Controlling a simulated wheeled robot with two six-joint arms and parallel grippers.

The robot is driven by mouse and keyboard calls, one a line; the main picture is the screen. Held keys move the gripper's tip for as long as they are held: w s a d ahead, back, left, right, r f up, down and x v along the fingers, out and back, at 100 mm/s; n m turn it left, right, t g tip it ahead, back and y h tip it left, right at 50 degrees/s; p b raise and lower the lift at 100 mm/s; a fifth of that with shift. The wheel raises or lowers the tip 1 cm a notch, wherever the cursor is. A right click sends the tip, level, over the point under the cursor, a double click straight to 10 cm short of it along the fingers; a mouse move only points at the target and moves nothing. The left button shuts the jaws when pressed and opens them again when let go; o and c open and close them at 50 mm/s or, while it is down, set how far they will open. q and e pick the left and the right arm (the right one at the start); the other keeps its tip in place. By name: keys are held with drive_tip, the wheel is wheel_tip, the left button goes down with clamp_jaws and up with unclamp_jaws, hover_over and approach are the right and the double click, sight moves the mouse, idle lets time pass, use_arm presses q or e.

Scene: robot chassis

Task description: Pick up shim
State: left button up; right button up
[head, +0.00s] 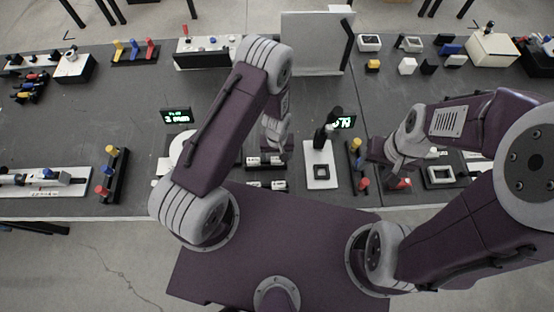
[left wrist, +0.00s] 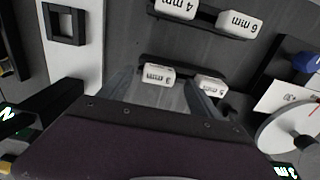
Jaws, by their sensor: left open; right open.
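Small white shim blocks with "mm" labels sit in two dark racks in the left wrist view. The farther rack holds a "4 mm" shim (left wrist: 175,8) and a "6 mm" shim (left wrist: 238,23). The nearer rack holds a left shim (left wrist: 157,75) and a right shim (left wrist: 210,84) whose labels are hard to read. My left gripper (left wrist: 160,92) is open and empty, its fingers reaching toward the nearer rack. In the head view, the racks (head: 265,184) lie just below my left gripper (head: 277,145). My right gripper (head: 378,152) is open over the table's right part.
A white stand with a square black frame (left wrist: 65,24) is left of the racks. A round white dial (left wrist: 288,130) is at the right. A white panel (head: 312,45) stands behind my left arm. The grey table (head: 120,85) has clear room at the left middle.

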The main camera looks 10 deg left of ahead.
sight(278, 159)
use_arm(q)
wheel_tip(278, 159, down, 2)
drive_tip(key=shift+f, duration=0.25)
drive_tip(key=shift+w+d+f, duration=0.15)
drive_tip(key=shift+f, duration=0.15)
drive_tip(key=c, duration=1.4)
drive_tip(key=shift+c, duration=0.2)
